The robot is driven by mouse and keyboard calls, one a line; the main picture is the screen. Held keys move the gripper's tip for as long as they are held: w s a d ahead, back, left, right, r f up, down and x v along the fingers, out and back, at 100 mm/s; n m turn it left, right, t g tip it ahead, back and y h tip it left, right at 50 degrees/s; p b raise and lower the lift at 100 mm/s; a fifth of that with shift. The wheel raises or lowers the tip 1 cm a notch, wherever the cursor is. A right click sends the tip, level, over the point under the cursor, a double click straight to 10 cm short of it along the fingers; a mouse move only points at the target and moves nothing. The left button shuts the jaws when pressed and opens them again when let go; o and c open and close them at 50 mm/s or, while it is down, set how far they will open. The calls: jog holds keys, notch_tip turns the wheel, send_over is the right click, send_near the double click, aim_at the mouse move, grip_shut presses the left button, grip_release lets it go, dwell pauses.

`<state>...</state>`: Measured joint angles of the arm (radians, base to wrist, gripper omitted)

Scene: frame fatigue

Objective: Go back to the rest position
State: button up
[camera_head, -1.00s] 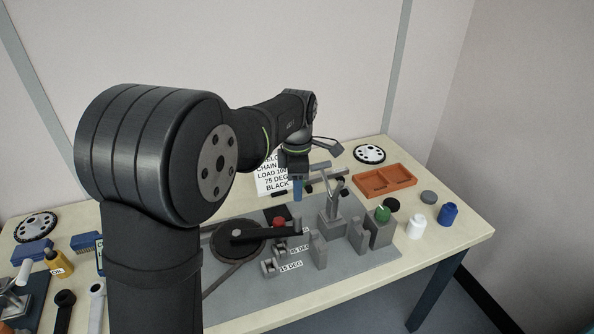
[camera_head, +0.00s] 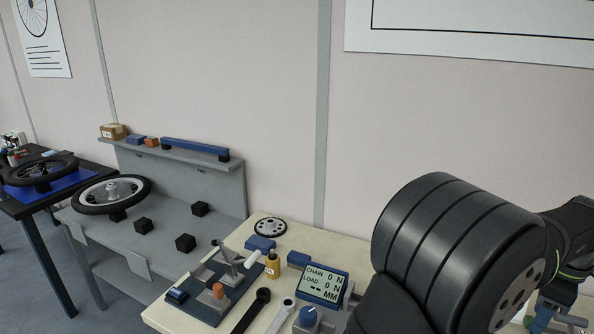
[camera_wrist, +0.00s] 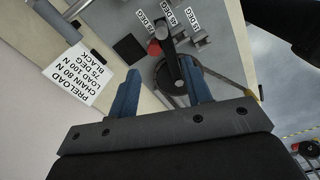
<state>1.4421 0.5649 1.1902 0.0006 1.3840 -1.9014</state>
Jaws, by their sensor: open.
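In the wrist view my gripper (camera_wrist: 160,88) is open, with its two blue fingers apart and nothing visibly held between them. Beyond the fingertips lies the test rig, with a dark round wheel (camera_wrist: 181,84), a black crank arm (camera_wrist: 171,58) and a red knob (camera_wrist: 154,47). How far the fingers are above the rig I cannot tell. In the head view my arm fills the lower right, and the fingertips are not clearly visible there.
A white preload card (camera_wrist: 78,74) and black square (camera_wrist: 129,48) lie near the rig. In the head view, a chain-load display (camera_head: 320,282), yellow bottle (camera_head: 272,265) and toothed disc (camera_head: 270,227) stand on the bench.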

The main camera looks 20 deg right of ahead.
notch_tip(320, 180, down, 18)
jog(key=shift+r, duration=0.25)
jog(key=shift+s, duration=0.1)
dwell(2.1)
